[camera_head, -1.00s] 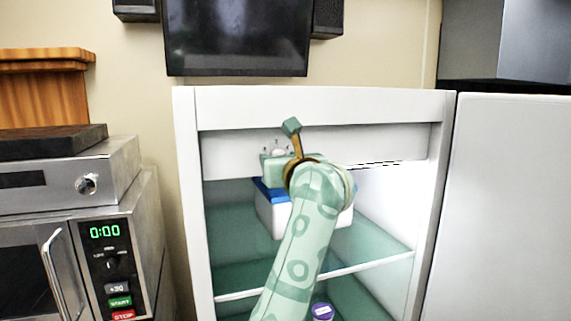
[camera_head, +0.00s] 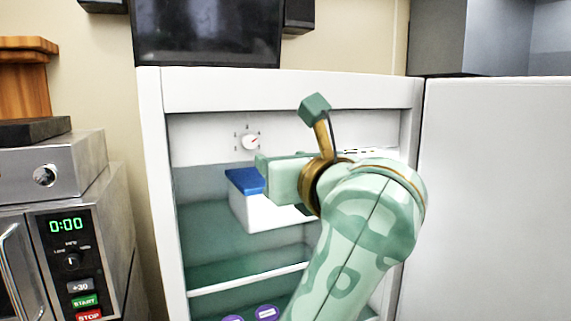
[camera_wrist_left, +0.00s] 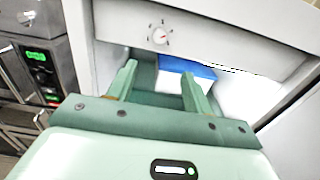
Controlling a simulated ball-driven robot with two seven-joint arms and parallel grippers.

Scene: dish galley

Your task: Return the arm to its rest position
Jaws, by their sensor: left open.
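My left arm comes up from the bottom of the head view, in front of the open fridge (camera_head: 155,200). Its gripper (camera_head: 264,167) points left and away, at the height of the upper compartment. In the left wrist view the two fingers of the left gripper (camera_wrist_left: 160,71) stand wide apart with nothing between them. A white box with a blue lid (camera_head: 247,181) sits on the upper shelf beyond the gripper; it also shows in the wrist view (camera_wrist_left: 186,67), ahead of the fingers. The arm hides part of the box. My right gripper is not in view.
The fridge door (camera_head: 500,190) stands open at the right. A dial (camera_head: 251,142) is on the panel above the compartment. Purple-lidded containers (camera_head: 266,312) are on the lower level. A microwave (camera_head: 75,255) stands at the left, below a steel appliance (camera_head: 60,165).

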